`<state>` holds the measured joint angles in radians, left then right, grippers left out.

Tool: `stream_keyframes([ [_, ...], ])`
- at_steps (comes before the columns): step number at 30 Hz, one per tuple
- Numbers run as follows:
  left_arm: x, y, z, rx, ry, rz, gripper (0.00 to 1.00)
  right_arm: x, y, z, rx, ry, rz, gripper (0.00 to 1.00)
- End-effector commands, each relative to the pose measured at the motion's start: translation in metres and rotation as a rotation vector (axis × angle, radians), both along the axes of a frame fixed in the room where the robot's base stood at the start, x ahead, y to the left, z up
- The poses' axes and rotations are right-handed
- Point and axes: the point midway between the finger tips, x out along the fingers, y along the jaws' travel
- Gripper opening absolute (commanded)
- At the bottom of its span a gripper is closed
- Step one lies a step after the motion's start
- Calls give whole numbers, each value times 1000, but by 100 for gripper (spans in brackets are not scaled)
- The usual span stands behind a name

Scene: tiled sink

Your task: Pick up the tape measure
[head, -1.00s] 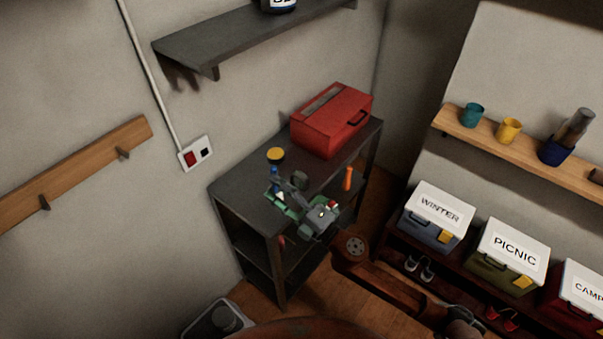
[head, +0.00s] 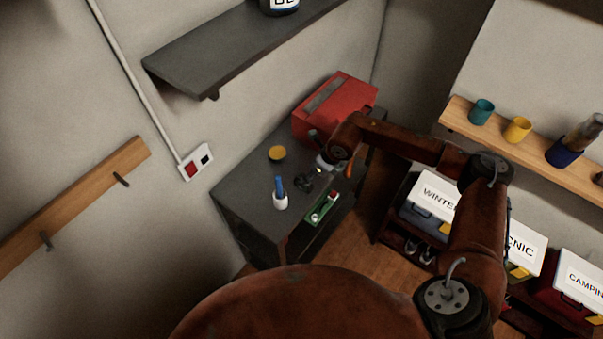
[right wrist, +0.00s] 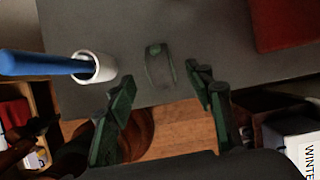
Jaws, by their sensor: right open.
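A dark, rounded object (head: 303,183), which I take to be the tape measure, lies on the grey shelf top between the blue-handled item and the red toolbox. In the right wrist view the tape measure (right wrist: 160,68) is a dark grey-green shape near the shelf's edge, ahead of my fingers and apart from them. My right gripper (head: 322,166) is beside it, toward the toolbox. In the right wrist view my right gripper (right wrist: 166,98) is open and empty, with one dark green finger on each side. My left gripper is not in view.
A blue-handled item in a white holder (head: 280,199) stands left of the tape measure. A red toolbox (head: 335,105) is behind. Labelled boxes (head: 435,195) are at right.

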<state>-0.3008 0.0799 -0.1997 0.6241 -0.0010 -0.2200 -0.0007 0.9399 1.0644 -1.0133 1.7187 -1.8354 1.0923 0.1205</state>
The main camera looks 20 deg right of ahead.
Motion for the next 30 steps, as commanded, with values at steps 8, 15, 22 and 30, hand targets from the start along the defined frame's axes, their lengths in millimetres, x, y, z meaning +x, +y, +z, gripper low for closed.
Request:
stream_keyframes([
  [8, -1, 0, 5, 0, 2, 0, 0, 8, 0, -25, -11, 4, -9, 48],
  [15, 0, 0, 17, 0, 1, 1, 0, 14, 11, -55, -9, 4, -8, 48],
  [22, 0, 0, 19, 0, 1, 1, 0, 20, 16, -72, -9, 2, -5, 48],
  [30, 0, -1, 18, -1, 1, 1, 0, 20, 16, -72, -8, 2, -4, 42],
])
